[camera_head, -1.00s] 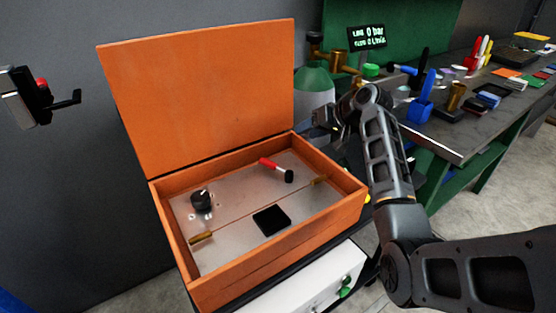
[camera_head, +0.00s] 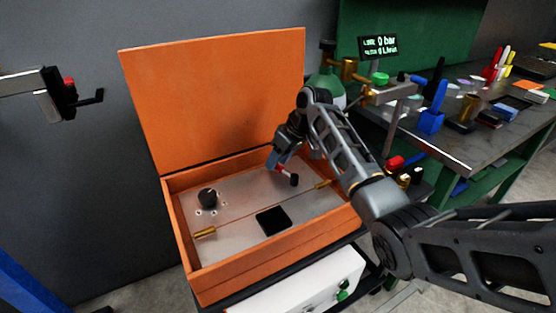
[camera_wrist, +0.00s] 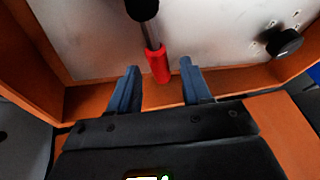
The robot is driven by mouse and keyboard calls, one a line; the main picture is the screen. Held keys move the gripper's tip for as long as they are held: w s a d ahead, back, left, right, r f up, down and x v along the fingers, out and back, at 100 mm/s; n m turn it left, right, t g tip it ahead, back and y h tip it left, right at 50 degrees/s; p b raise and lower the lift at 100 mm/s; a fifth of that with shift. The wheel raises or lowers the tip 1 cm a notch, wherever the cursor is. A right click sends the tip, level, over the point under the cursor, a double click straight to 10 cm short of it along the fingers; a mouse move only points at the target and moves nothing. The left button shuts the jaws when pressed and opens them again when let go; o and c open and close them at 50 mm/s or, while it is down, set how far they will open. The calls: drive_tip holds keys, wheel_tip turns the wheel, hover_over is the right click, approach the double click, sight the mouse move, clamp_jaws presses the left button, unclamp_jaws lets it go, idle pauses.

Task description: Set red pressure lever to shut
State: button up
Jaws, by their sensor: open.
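The red pressure lever (camera_wrist: 158,64) is a red grip on a metal shaft with a black end, mounted on the metal panel (camera_wrist: 95,40) inside the orange box. In the wrist view its red grip lies between the two blue fingers of my gripper (camera_wrist: 159,84), near their tips, with a gap on each side. My gripper is open. In the head view my gripper (camera_head: 278,158) reaches into the box at the back, by the lever's shaft (camera_head: 288,176); the red grip is mostly hidden there.
The orange box (camera_head: 175,215) has a raised lid (camera_head: 220,100) behind. The panel also carries a black knob (camera_head: 208,197), brass pieces (camera_head: 205,233) and a black square (camera_head: 273,220). A display (camera_head: 380,46) reads 0 bar. A cluttered workbench (camera_head: 465,140) stands at right.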

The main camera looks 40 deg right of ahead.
drive_tip(key=shift+w+a+f, duration=0.1)
drive_tip(key=shift+w+f, duration=0.05)
drive_tip(key=shift+f, duration=0.25)
drive_tip(key=shift+c, duration=0.4)
clamp_jaws()
